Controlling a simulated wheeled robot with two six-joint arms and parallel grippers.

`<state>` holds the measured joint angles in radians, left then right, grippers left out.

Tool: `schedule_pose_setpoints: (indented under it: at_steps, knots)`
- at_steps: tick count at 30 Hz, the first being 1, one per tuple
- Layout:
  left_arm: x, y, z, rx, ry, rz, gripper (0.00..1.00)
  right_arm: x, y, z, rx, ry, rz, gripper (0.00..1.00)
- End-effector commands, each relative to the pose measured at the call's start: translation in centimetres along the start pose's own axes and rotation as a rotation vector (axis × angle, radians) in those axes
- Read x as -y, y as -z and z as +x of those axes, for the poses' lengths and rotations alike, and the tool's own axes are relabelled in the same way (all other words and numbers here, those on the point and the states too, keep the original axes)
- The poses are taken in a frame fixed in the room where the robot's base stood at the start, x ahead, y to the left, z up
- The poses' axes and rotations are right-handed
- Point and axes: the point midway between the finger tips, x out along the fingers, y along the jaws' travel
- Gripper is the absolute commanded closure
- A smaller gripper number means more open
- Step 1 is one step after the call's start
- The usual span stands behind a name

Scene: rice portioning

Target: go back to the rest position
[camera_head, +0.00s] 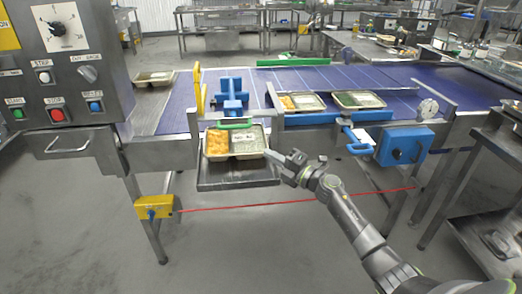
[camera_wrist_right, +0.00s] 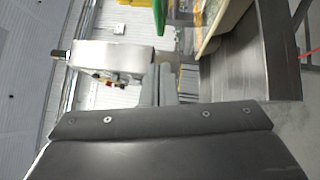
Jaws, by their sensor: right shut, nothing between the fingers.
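My right gripper (camera_head: 274,157) is shut and empty. It is at the front right edge of a food tray (camera_head: 236,157) holding orange pieces and white rice; I cannot tell if it touches the tray. The tray sits on a dark metal shelf (camera_head: 238,178) in front of the conveyor. In the right wrist view the tray's side (camera_wrist_right: 222,22) shows at the top right, and the dark wrist housing fills the bottom. My left gripper is out of view.
A blue conveyor (camera_head: 400,77) runs behind, with two filled trays (camera_head: 301,102) (camera_head: 359,100) on it. A control panel (camera_head: 68,60) stands at left. A blue box with handle (camera_head: 404,146) is at right. A red line crosses low in front. The floor in front is clear.

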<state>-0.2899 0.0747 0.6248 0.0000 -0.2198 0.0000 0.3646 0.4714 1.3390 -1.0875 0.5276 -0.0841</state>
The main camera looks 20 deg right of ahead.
Motion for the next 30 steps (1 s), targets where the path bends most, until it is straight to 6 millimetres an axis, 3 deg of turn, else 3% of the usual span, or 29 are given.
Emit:
schedule_pose_setpoints:
  at_steps: [11, 16, 20, 24, 30]
  knots:
    - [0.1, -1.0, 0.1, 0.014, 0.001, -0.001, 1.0, 0.0, 0.1, -1.5, 0.017, -0.006, 0.014, 1.0]
    - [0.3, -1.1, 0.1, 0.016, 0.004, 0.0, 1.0, 0.2, 0.1, -3.5, 0.168, -0.046, 0.13, 1.0]
    - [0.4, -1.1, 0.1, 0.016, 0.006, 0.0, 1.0, 0.9, -0.1, -6.8, 0.368, -0.072, 0.296, 1.0]
    - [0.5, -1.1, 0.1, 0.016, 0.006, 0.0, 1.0, 2.5, 0.2, -11.3, 0.589, -0.065, 0.493, 1.0]
    - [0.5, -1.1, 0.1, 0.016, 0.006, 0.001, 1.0, 5.7, 2.4, -18.7, 0.893, 0.016, 0.785, 1.0]
